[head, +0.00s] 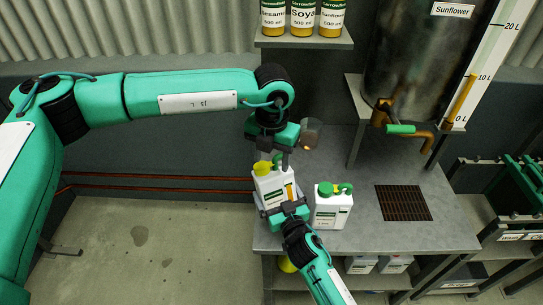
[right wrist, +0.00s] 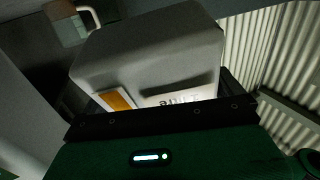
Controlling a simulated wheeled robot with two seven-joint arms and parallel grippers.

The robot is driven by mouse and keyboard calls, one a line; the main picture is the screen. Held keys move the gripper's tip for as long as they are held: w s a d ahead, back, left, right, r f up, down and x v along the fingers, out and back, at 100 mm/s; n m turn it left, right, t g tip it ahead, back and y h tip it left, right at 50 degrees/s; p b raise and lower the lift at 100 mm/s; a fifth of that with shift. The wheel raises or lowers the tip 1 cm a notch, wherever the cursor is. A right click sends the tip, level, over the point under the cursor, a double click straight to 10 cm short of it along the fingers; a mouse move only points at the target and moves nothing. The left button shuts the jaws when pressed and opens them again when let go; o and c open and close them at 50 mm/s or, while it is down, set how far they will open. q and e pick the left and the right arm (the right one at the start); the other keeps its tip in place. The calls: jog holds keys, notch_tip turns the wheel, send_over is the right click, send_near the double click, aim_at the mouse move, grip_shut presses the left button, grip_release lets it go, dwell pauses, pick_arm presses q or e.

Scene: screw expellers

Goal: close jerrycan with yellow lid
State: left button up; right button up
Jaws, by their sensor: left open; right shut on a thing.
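A white jerrycan (head: 272,188) stands upright at the left edge of the grey workbench. My right gripper (head: 287,210) is shut on the jerrycan's lower front. In the right wrist view the can's body (right wrist: 150,60) with an orange label strip fills the space between the fingers. My left gripper (head: 277,150) is open, pointing down just above the jerrycan's top; its fingertips are partly hidden.
A second white jerrycan (head: 332,210) with a green lid stands close on the right. A small brownish cup (head: 310,134) is behind, near the left gripper. Bottles (head: 302,18) stand on a shelf above.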

aim_at(271, 185)
jog(key=shift+r, duration=0.25)
pick_arm(q)
notch_tip(271, 185, down, 8)
jog(key=shift+a+f, duration=0.15)
jog(key=shift+f, duration=0.1)
pick_arm(e)
jog(key=shift+w+a+r, duration=0.1)
jog(key=shift+a+r, duration=0.1)
jog(key=shift+r, duration=0.05)
pick_arm(q)
jog(key=shift+s+d, duration=0.15)
jog(key=shift+d, duration=0.05)
grip_shut()
pick_arm(e)
jog(key=shift+c, duration=0.3)
pick_arm(q)
jog(key=c, duration=1.2)
grip_release()
jog(key=o, duration=0.4)
jog(key=shift+a+r, duration=0.1)
jog(key=shift+o, duration=0.3)
jog(key=shift+w, duration=0.2)
pick_arm(e)
jog(key=shift+d+f, duration=0.1)
jog(key=shift+f, duration=0.05)
